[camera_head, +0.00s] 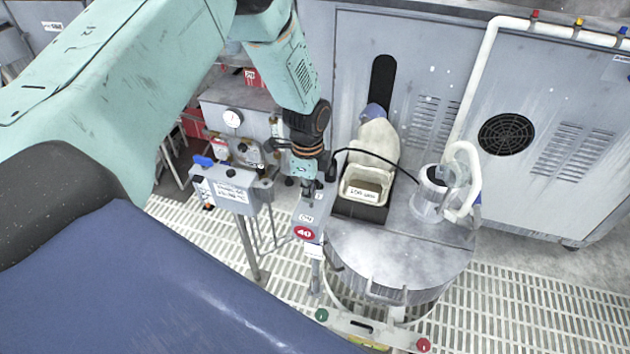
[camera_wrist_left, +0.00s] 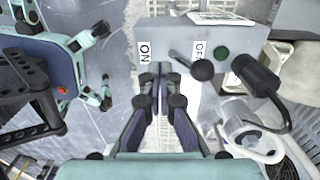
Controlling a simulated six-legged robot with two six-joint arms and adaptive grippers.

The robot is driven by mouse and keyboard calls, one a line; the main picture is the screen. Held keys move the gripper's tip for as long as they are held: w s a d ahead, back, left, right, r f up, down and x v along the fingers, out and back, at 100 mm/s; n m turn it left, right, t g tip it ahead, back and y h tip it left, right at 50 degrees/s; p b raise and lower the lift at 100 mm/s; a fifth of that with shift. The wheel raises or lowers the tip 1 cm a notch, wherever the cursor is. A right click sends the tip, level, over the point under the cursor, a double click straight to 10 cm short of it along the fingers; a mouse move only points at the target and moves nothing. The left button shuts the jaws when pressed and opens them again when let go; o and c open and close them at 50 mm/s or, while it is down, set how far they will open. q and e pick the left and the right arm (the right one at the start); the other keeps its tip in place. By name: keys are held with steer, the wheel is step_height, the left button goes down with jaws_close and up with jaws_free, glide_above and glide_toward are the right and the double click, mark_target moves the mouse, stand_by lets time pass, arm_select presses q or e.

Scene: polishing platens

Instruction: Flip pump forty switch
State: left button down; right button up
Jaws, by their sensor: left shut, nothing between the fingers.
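The pump forty switch box (camera_head: 310,205) is a grey box on a post with a red "40" badge (camera_head: 304,233) and an "ON" label (camera_head: 306,218). In the left wrist view the box (camera_wrist_left: 180,35) shows a lever with a dark ball knob (camera_wrist_left: 203,70). The lever leans right, away from the "ON" label (camera_wrist_left: 144,52) and toward a second, partly hidden label (camera_wrist_left: 197,50). My left gripper (camera_head: 309,188) is over the box, and in the left wrist view its fingers (camera_wrist_left: 161,72) are shut and empty, left of the knob near "ON". Contact cannot be told. My right gripper is not in view.
A green button (camera_wrist_left: 221,54) and black cable plug (camera_wrist_left: 255,75) are right of the knob. A round metal tank (camera_head: 400,255) with a white container (camera_head: 366,187) stands right of the box. Another labelled box (camera_head: 230,188) stands left. Grey cabinets (camera_head: 470,60) are behind.

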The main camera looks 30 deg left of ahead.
arm_select(q)
steer(key=shift+f+b, duration=0.3)
steer(key=shift+f, duration=0.2)
stand_by(0.6)
step_height(320, 180, up, 7)
steer(key=p, duration=0.6)
stand_by(0.3)
stand_by(0.4)
